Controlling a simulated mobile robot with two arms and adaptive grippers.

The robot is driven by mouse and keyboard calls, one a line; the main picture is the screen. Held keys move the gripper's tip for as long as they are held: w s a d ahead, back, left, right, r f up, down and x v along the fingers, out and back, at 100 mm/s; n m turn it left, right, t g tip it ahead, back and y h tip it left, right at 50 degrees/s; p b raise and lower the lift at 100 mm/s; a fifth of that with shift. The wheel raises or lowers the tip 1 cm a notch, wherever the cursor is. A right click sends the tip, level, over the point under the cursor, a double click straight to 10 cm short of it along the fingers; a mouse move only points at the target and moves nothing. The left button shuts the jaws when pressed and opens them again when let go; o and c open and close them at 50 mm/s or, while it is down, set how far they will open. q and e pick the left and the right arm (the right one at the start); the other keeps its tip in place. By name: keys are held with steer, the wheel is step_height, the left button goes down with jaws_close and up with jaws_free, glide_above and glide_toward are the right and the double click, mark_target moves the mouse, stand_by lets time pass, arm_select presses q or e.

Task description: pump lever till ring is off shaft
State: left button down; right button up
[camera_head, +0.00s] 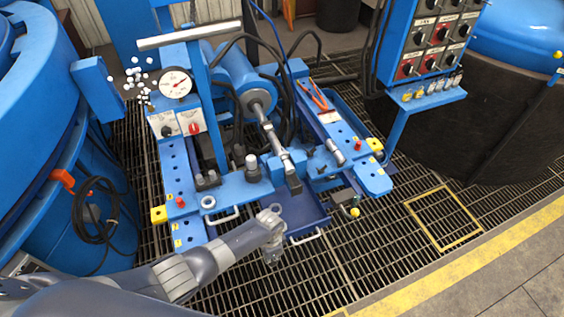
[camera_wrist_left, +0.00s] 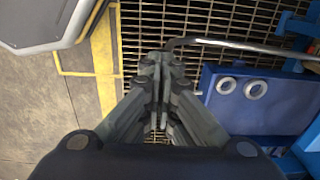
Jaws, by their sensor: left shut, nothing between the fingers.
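A blue press bench stands on the grating, with a blue cylinder (camera_head: 232,78) and a grey shaft (camera_head: 270,132) running from it toward the front. I cannot make out clearly whether a ring is on the shaft. A blue upright with a grey crossbar (camera_head: 190,36), seemingly the pump lever, stands left of the cylinder. My left gripper (camera_head: 271,260) is shut and empty in front of the bench, low by the blue tray (camera_head: 306,214), well away from the lever. In the left wrist view its fingers (camera_wrist_left: 164,62) are closed beside the tray's handle. My right gripper is not in view.
Two grey rings (camera_wrist_left: 241,86) lie on blue metal in the wrist view. A pressure gauge (camera_head: 175,83) and switch plates stand at the bench's left. A control panel (camera_head: 430,45) and black tank (camera_head: 470,130) are at right. Grating in front is clear.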

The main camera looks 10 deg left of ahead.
arm_select(q)
steer(key=shift+s+f, duration=0.15)
steer(key=shift+f, duration=0.15)
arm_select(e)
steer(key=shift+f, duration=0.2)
arm_select(q)
steer(key=shift+r+p, duration=0.25)
steer(key=shift+p, duration=0.1)
step_height(320, 180, up, 10)
steer(key=w+a+p, duration=0.1)
steer(key=w+p, duration=0.1)
steer(key=p, duration=0.7)
steer(key=shift+a+r, duration=0.15)
steer(key=shift+a, duration=0.1)
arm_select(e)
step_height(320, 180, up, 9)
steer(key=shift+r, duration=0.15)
arm_select(q)
steer(key=shift+w, duration=0.1)
